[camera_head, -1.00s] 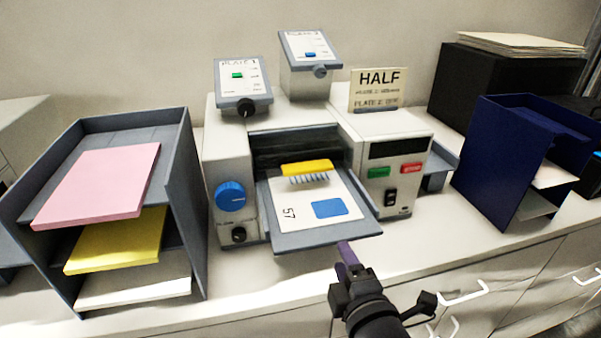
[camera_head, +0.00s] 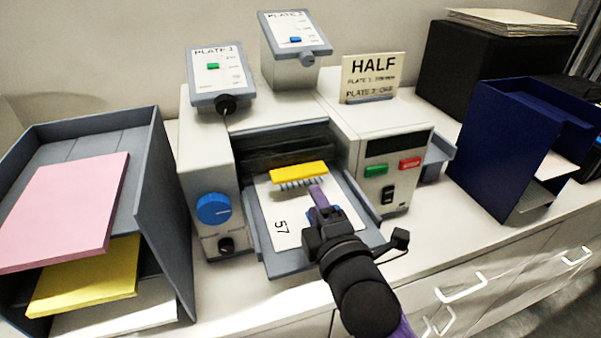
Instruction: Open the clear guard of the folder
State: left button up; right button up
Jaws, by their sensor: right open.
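The folder (camera_head: 382,133) is a pale grey machine on the counter. Its grey feed table (camera_head: 266,240) juts out at the front and bears a white sheet (camera_head: 262,205) marked 57. A yellow bar (camera_head: 299,172) with a comb-like lower edge is at the dark mouth, over the sheet's far end. I cannot make out the outline of a clear guard. My right gripper (camera_head: 316,194) is open, over the feed table just below the yellow bar in the picture; I cannot tell if it touches. It hides most of the sheet's blue patch. My left gripper is not in view.
A grey rack (camera_head: 170,200) with pink, yellow and white stacks stands left. A blue rack (camera_head: 490,150) stands right. On the folder are a blue knob (camera_head: 213,209), green button (camera_head: 376,170), red button (camera_head: 410,163) and HALF sign (camera_head: 373,75).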

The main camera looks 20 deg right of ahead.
aim_at(302, 179)
jog(key=w, duration=0.7)
jog(key=shift+w+a, duration=0.15)
jog(key=shift+w, duration=0.05)
grip_shut()
dwell(1.1)
